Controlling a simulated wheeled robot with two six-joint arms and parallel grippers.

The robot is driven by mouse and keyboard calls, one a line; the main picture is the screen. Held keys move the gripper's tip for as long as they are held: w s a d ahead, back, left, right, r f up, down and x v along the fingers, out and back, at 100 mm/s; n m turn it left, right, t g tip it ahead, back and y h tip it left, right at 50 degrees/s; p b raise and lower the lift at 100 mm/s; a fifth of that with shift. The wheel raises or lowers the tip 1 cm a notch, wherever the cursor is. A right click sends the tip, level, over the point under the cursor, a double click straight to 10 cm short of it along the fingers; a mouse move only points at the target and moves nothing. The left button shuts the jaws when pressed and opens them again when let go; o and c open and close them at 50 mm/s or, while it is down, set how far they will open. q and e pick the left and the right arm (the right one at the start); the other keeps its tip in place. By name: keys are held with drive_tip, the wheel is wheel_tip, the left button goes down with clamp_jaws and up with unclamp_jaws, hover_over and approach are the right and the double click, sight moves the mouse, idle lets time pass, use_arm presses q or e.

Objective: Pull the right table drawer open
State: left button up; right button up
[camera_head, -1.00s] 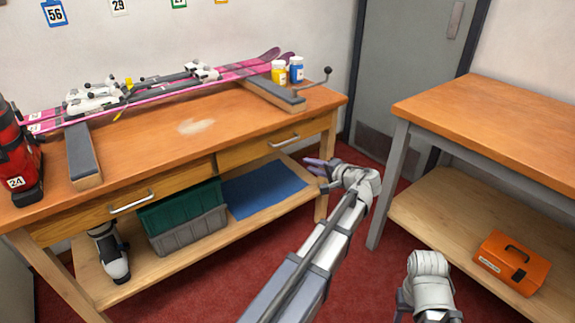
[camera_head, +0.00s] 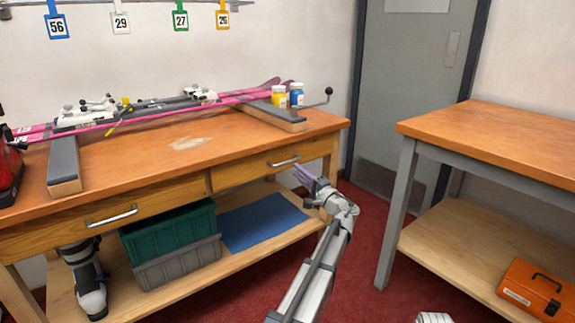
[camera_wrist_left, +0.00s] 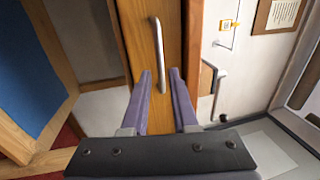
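The right table drawer (camera_head: 240,171) is a wooden front under the bench top, and it looks closed. Its silver bar handle (camera_head: 284,162) also shows in the left wrist view (camera_wrist_left: 158,55), running upright there. My left gripper (camera_head: 302,174) is just below and in front of this handle. In the left wrist view its two purple fingers (camera_wrist_left: 161,78) are apart, with the handle ahead of the gap between them and nothing held. My right gripper is out of view; only a bit of my right arm shows at the bottom edge.
The left drawer has its own handle (camera_head: 112,216). A green crate (camera_head: 168,230) on a grey crate, a blue mat (camera_head: 262,222) and a boot (camera_head: 88,285) are on the lower shelf. A second table (camera_head: 490,135) stands right, with an orange toolbox (camera_head: 537,291) on its shelf.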

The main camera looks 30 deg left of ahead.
sight(287, 162)
use_arm(q)
drive_tip(key=p+x, duration=0.1)
drive_tip(key=x, duration=0.6)
drive_tip(key=shift+c, duration=0.4)
clamp_jaws()
idle(0.9)
